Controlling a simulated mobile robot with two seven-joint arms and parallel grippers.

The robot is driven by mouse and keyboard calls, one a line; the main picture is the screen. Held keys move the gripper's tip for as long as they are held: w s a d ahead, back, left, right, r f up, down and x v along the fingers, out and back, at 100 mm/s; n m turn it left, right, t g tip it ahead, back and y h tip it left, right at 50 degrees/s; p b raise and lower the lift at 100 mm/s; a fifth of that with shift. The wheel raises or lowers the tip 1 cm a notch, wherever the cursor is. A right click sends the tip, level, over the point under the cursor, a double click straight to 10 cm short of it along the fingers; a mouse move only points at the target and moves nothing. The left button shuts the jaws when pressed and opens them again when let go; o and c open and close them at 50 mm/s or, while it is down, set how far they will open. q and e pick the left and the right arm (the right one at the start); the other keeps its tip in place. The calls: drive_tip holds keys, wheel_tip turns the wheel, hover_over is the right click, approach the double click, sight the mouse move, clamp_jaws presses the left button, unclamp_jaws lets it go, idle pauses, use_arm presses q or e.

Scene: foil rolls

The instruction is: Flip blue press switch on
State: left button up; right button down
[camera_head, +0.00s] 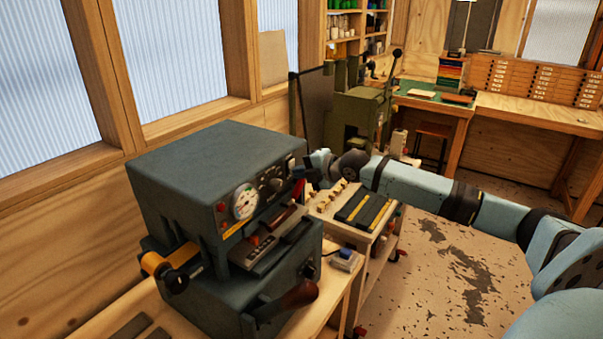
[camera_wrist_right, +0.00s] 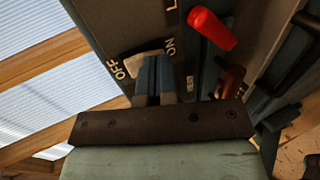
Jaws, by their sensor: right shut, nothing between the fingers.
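The blue-grey press (camera_head: 205,150) stands on the bench at centre left in the head view. In the right wrist view its panel (camera_wrist_right: 105,30) carries OFF and ON labels. A pale switch plate (camera_wrist_right: 146,56) lies between the labels, partly hidden by my fingers; I cannot tell the switch's position. My right gripper (camera_head: 313,168) is at the right end of the press. It is shut and empty, and its fingertips (camera_wrist_right: 154,72) are at or very near the switch plate. Contact is unclear. My left gripper is not in view.
A red handle (camera_wrist_right: 212,28) stands close to the right of my fingers. A small box with a blue button (camera_head: 345,254) sits on the bench in front of the press. A cart (camera_head: 375,250) stands beyond it, with open floor (camera_head: 450,285) to the right.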

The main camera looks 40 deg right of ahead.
drive_tip(key=shift+f, duration=0.1)
drive_tip(key=shift+w+t+b, duration=0.15)
drive_tip(key=shift+t+b, duration=0.15)
drive_tip(key=shift+b, duration=0.3)
drive_tip(key=shift+r+p, duration=0.6)
drive_tip(key=shift+r, duration=0.25)
